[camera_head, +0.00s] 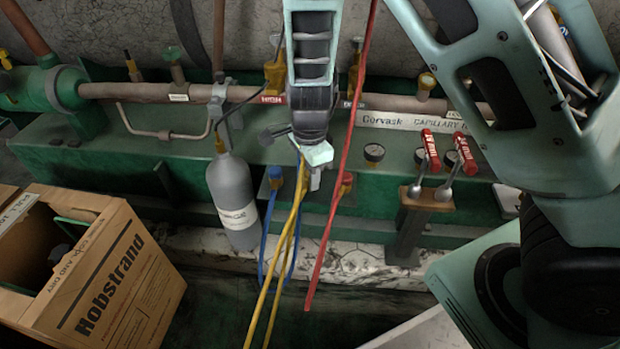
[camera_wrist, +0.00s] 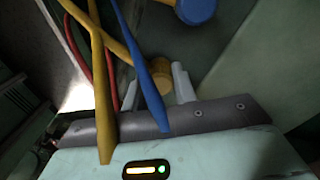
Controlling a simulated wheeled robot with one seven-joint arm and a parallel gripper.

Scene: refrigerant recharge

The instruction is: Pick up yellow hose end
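My gripper (camera_head: 315,178) points down in front of the green bench, among the hanging hoses. In the wrist view its two pale fingers (camera_wrist: 157,88) stand apart, with a round yellow fitting (camera_wrist: 155,77) showing between or just beyond them; I cannot tell whether they touch it. The yellow hose (camera_head: 287,235) hangs beside the gripper in two strands. In the wrist view a yellow hose (camera_wrist: 102,85) crosses close to the camera, its tapered tip over the gripper body. Which yellow piece is the hose end is unclear, as the gripper hides part of the area in the head view.
A red hose (camera_head: 338,190) hangs right of the gripper and a blue hose (camera_head: 266,235) left of it. The blue hose also crosses the wrist view (camera_wrist: 142,60). A grey cylinder (camera_head: 233,195) stands at left, two red-handled valves (camera_head: 447,155) at right, a cardboard box (camera_head: 110,285) front left.

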